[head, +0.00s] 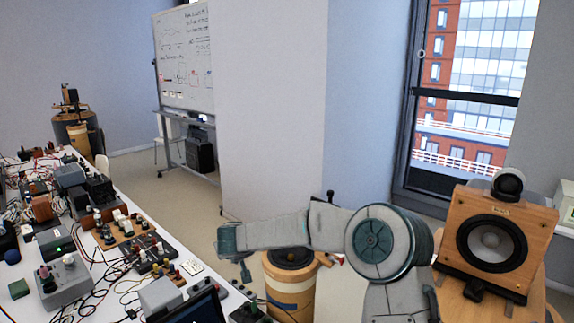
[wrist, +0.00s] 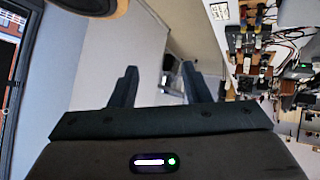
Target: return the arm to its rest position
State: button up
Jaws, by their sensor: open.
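My grey arm reaches leftward across the lower middle of the head view, with its large round joint on the right. My gripper (head: 240,268) is at the arm's left end, small and partly hidden by the wrist, beside the right edge of the bench. In the wrist view my gripper (wrist: 160,78) shows two dark fingers set well apart. They are open, with nothing between them but the pale wall and floor beyond.
A long white bench (head: 128,208) crowded with electronics and cables fills the left. A wooden cylinder (head: 290,288) stands behind my arm. A wooden loudspeaker (head: 494,240) stands at right. A whiteboard (head: 184,60) and a wide pillar (head: 270,110) are farther back. Floor is clear between bench and pillar.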

jog(key=s+d+r+n+y, duration=0.2)
jog(key=s+d+r+y, duration=0.25)
jog(key=s+r, duration=0.55)
jog(key=s+d+f+m+g+h, duration=0.1)
jog(key=s+d+m+g+h, duration=0.1)
jog(key=s+d, duration=1.1)
jog(key=shift+s+f+g+h+b, duration=0.25)
jog(key=shift+s+g+h, duration=0.3)
jog(key=shift+s, duration=0.5)
jog(key=s+d+f+m+g+h, duration=0.1)
jog(key=s+d, duration=0.3)
jog(key=s, duration=0.1)
jog(key=s+d+f+m+g+h, duration=0.1)
jog(key=s+d+m, duration=0.1)
jog(key=s, duration=0.3)
jog(key=s+d+f+m+g, duration=0.1)
jog(key=s+d+m, duration=0.1)
jog(key=s+d, duration=0.2)
jog(key=shift+s+d+f+h, duration=0.15)
jog(key=shift+s+d+h, duration=0.05)
jog(key=shift+d, duration=0.2)
jog(key=shift+s+d+f+h, duration=0.15)
jog(key=shift+s+d+h, duration=0.05)
jog(key=shift+d, duration=0.2)
jog(key=shift+c, duration=0.3)
jog(key=shift+a, duration=0.15)
jog(key=shift+c, duration=0.4)
